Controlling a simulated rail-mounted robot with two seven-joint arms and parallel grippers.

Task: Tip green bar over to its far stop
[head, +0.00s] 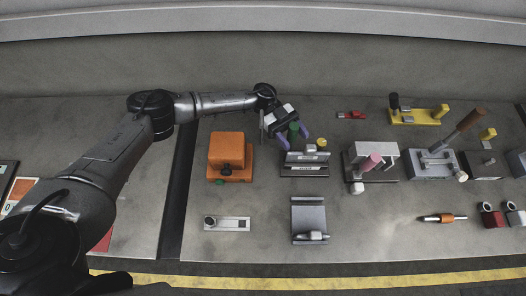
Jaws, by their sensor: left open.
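A green bar (294,130) stands up at the back of a small grey fixture (305,169) near the middle of the table. Only a short part of it shows; the rest is hidden by my gripper and the fixture. My left gripper (294,138) reaches in from the left and above. Its two purple-tipped fingers are open, one on each side of the green bar in the picture. I cannot tell whether either finger touches it. The far stop cannot be made out. My right gripper is not in view.
An orange box fixture (228,148) stands close on the left. A grey bracket with a pink knob (371,161) stands on the right, with a lever fixture (434,163) beyond it. A grey plate fixture (309,217) lies in front. Bare table shows between them.

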